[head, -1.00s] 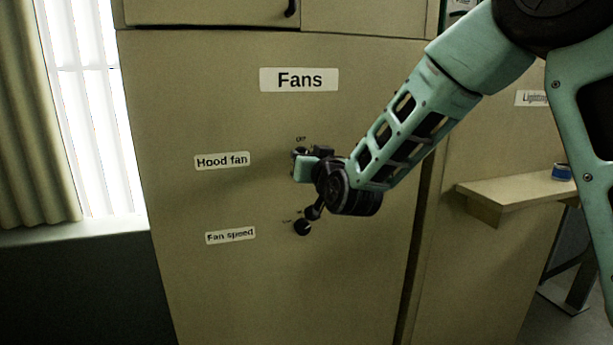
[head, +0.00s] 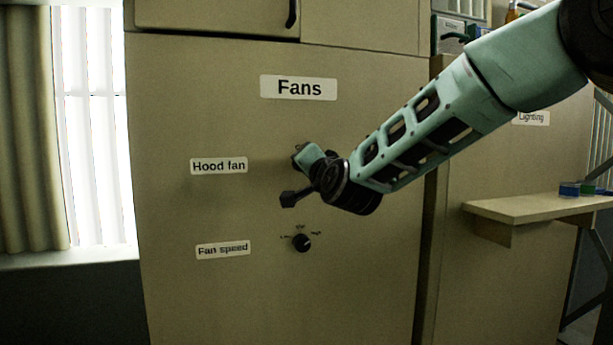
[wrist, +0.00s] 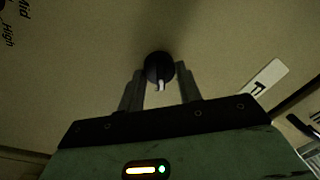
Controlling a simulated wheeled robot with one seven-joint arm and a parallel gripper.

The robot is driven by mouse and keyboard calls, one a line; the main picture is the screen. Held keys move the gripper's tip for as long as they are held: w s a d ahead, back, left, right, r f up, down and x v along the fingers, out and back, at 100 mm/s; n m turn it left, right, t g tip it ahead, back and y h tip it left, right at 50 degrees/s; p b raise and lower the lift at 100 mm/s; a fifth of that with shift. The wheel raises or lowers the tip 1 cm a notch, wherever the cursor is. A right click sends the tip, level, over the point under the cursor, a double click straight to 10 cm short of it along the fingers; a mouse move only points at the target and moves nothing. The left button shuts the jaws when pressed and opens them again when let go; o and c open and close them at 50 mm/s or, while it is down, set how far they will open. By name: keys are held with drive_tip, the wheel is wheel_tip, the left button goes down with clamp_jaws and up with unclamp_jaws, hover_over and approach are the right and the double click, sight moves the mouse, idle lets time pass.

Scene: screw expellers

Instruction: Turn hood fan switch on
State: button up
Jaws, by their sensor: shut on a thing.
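The hood fan switch is a round black knob (wrist: 159,66) with a pale pointer mark, seen on the cream panel in the wrist view. In the head view it is mostly hidden behind my gripper (head: 299,155), to the right of the "Hood fan" label (head: 219,166). In the wrist view my gripper (wrist: 160,80) has one finger on each side of the knob and is shut on it. My wrist is tilted in the head view. The markings around this knob are hidden there, so its setting cannot be read.
The fan speed knob (head: 301,243) is just below, beside the "Fan speed" label (head: 223,249). The "Fans" sign (head: 298,87) is above. A shelf (head: 535,208) juts out at the right, and a bright window (head: 97,130) is at the left.

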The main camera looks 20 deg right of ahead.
idle(0.5)
drive_tip(key=o, duration=1)
drive_tip(key=s+b, duration=0.1)
drive_tip(key=s, duration=0.4)
drive_tip(key=s+b, duration=0.1)
drive_tip(key=s, duration=0.5)
drive_tip(key=s+f+b, duration=0.1)
drive_tip(key=s+b, duration=0.1)
drive_tip(key=s, duration=0.4)
drive_tip(key=shift+s+d+f, duration=0.1)
drive_tip(key=shift+s+d, duration=0.1)
drive_tip(key=shift+d, duration=0.15)
